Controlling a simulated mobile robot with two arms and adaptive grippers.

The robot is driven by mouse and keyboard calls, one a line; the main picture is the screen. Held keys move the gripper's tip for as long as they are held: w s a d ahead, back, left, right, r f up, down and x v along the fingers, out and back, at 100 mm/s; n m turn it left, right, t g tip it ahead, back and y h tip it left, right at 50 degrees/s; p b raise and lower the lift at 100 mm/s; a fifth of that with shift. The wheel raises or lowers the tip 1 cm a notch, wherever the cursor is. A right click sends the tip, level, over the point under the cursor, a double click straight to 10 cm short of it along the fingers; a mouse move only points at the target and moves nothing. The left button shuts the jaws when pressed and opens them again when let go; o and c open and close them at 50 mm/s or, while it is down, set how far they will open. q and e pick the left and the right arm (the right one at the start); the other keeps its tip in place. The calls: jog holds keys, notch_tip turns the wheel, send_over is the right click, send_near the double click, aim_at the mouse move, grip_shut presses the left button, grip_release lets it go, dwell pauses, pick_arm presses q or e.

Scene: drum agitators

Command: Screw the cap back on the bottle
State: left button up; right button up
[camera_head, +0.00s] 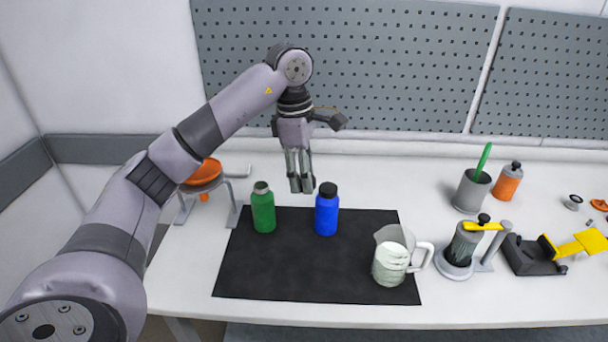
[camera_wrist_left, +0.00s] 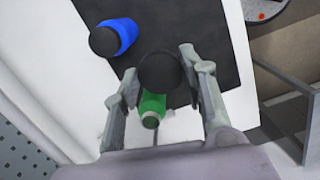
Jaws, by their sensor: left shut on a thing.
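A green bottle (camera_head: 263,211) stands upright at the back left of the black mat (camera_head: 290,270), its grey neck bare. My left gripper (camera_head: 302,185) is behind and to the right of it, pointing down and raised above the table. In the left wrist view, my left gripper (camera_wrist_left: 161,78) is shut on a round black cap (camera_wrist_left: 161,73). The cap is hidden between the fingers in the head view. The green bottle (camera_wrist_left: 153,107) shows partly behind the cap in the wrist view. My right gripper is not in view.
A blue bottle (camera_head: 327,212) with a black cap stands right of the green bottle, close to my left gripper. An orange funnel (camera_head: 204,172) sits in a stand at left. A clear pitcher (camera_head: 391,259) stands on the mat's right. The mat's front middle is clear.

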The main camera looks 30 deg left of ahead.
pick_arm(q)
jog(key=s+d+f+m+g, duration=0.1)
jog(key=s+d+f+m, duration=0.4)
jog(key=m, duration=0.6)
jog(key=s+d+f+m+y, duration=0.1)
jog(key=s+d+f+m, duration=0.5)
jog(key=m, duration=0.5)
jog(key=s+d, duration=0.2)
jog(key=s, duration=0.1)
jog(key=shift+s+d+g, duration=0.35)
jog(key=shift+s+g, duration=0.05)
